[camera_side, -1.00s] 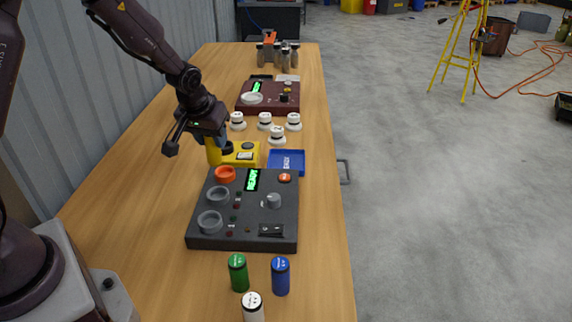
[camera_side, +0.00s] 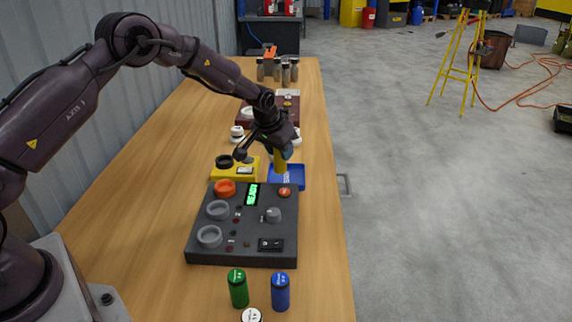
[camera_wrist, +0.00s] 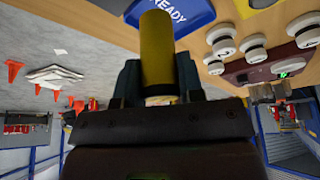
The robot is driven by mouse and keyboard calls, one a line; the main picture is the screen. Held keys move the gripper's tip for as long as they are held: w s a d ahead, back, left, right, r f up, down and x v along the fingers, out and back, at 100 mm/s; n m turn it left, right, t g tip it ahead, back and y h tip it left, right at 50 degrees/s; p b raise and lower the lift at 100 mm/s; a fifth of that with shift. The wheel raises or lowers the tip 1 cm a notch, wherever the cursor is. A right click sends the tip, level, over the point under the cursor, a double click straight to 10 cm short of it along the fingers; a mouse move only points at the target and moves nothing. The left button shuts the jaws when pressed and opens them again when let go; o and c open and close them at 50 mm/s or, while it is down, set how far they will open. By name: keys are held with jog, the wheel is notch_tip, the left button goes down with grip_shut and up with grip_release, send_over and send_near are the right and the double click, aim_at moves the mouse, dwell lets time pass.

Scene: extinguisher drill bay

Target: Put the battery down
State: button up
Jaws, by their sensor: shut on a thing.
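The yellow cylindrical battery (camera_side: 280,163) is held upright in my gripper (camera_side: 279,149), which is shut on it. The battery is over the left part of the blue tray (camera_side: 297,183); I cannot tell whether its lower end touches the tray floor. In the wrist view the battery (camera_wrist: 157,45) stands between the fingers of my gripper (camera_wrist: 158,88), with the tray (camera_wrist: 198,14) and its READY label beyond it. The fingers partly hide the battery's upper end.
A yellow box (camera_side: 222,174) with a black round socket is left of the tray. A dark panel (camera_side: 270,254) with a green READY display lies in front. A green battery (camera_side: 238,289) and a blue battery (camera_side: 280,292) stand nearer. White round detectors (camera_wrist: 222,47) are behind the tray.

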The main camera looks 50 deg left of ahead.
jog(key=shift+x, duration=3.15)
jog(key=o, duration=1.1)
jog(key=shift+f, duration=0.15)
jog(key=shift+c, duration=0.2)
